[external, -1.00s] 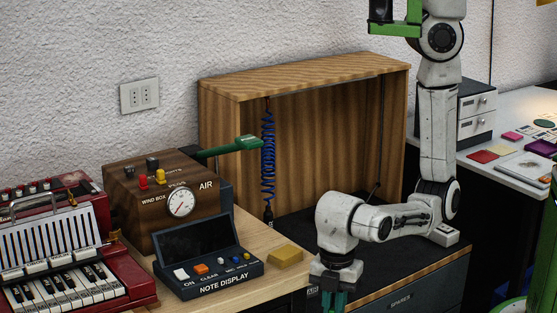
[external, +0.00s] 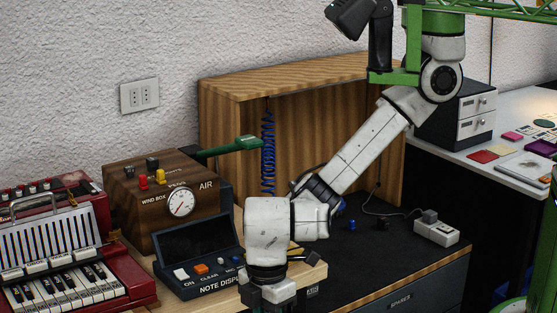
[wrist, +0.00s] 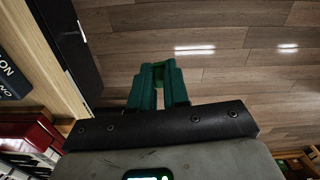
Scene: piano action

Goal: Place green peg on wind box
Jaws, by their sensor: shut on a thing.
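The wind box (external: 160,205) is a brown wooden box with a round gauge on its front, on the bench at left in the external view. My gripper (wrist: 158,84) has dark green fingers shut on the green peg (wrist: 157,71), a small brighter green bit between the fingertips in the wrist view. In the external view my gripper's body is low, in front of the bench edge and right of the wind box. Its fingertips and the peg fall below that frame.
The note display (external: 200,265) stands between my gripper and the wind box; its corner also shows in the wrist view (wrist: 12,80). A red keyboard instrument (external: 70,250) is at far left. A green lever (external: 235,145) sticks out behind the wind box. Floor (wrist: 230,50) lies below my gripper.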

